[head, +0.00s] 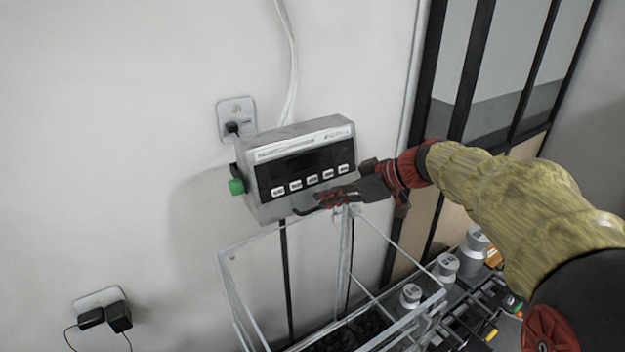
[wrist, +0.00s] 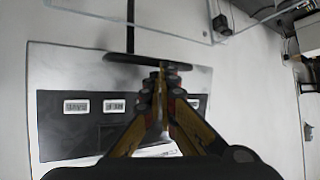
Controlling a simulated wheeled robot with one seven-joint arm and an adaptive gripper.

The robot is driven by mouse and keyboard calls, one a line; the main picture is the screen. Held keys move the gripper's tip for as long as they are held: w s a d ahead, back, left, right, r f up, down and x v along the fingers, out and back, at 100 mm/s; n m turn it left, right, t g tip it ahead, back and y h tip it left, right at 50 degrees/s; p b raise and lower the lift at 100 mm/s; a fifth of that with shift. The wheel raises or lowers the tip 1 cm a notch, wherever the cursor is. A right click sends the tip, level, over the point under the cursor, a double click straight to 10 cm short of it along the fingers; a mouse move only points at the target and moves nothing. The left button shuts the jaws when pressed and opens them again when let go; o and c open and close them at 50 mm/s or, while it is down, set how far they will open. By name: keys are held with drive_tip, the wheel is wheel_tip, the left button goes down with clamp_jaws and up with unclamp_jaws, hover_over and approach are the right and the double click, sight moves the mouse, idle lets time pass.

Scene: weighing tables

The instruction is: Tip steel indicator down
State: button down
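The steel indicator (head: 262,158) is a grey metal box with a dark display and a row of white buttons, mounted by the wall. Its face tilts slightly upward. A green knob (head: 236,187) is on its left side. My gripper (head: 326,202) is at the indicator's lower front edge, right of middle, below the buttons. In the wrist view, the fingers (wrist: 163,78) come together at the tips, in front of the indicator's face (wrist: 75,130). A dark bar (wrist: 125,58) lies across just beyond the fingertips. Whether the fingertips touch it is unclear.
A clear-walled frame (head: 232,285) stands below the indicator. Silver weights (head: 446,266) stand to its right, under my arm. A wall socket (head: 236,108) is behind the indicator; another socket with plugs (head: 118,316) is lower left. A black-framed glazed partition (head: 470,75) is at right.

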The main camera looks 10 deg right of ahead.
sight(314, 205)
drive_tip(key=shift+w+a+f+b, duration=0.25)
drive_tip(key=shift+w+f+b, duration=0.45)
drive_tip(key=shift+f+b, duration=0.35)
drive_tip(key=shift+w+a+f+b, duration=0.2)
drive_tip(key=shift+w+f+b, duration=0.5)
drive_tip(key=shift+b, duration=0.5)
drive_tip(key=s+d+r+b, duration=0.1)
drive_tip(key=s+r, duration=0.4)
drive_tip(key=shift+d, duration=0.3)
